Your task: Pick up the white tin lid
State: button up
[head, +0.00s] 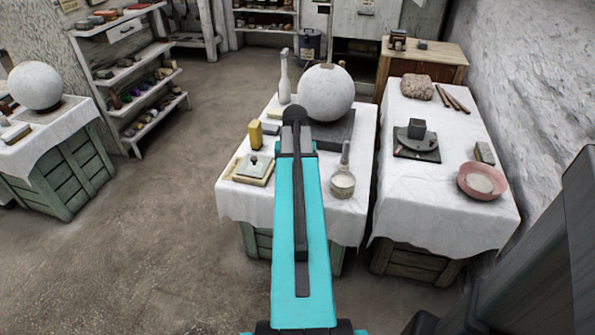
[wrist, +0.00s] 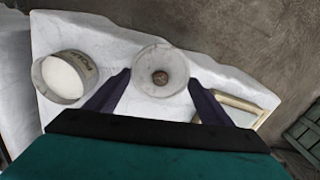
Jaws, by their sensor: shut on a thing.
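An open white tin (wrist: 72,88) with printed letters and pale contents stands to the left of the lid. In the head view the tin (head: 342,185) is on the middle table, right of my arm, with a brush or handle behind it. My gripper and the lid are hidden behind my arm there.
The white-clothed middle table (head: 240,205) carries a large white sphere (head: 326,92), a pale bottle (head: 284,80), a yellow block (head: 255,133) and a framed tile (head: 253,168). A second table (head: 400,205) at the right holds a pink bowl (head: 482,181). Open floor lies left.

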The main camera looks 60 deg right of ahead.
jog(key=s+a, duration=0.3)
jog(key=a, duration=0.5)
jog(key=shift+s+r, duration=0.25)
jog(key=shift+r, duration=0.15)
dwell(0.4)
jog(key=w+a+r+n, duration=0.45)
jog(key=w+a, duration=0.35)
jog(key=w, duration=0.3)
jog(key=w+a+r+n, duration=0.4)
jog(key=w+a+n, duration=0.1)
jog(key=w+a, duration=0.5)
jog(key=w+a+r+n, duration=0.2)
jog(key=w+a+r, duration=0.1)
jog(key=a, duration=0.5)
jog(key=w+a+r+n, duration=0.3)
jog(key=w+a, duration=0.1)
jog(key=a, duration=0.5)
jog(key=w+a+r+n, duration=0.3)
jog(key=a+r, duration=0.1)
jog(key=a, duration=0.4)
jog(key=shift+w+a, duration=0.3)
jog(key=shift+a, duration=0.05)
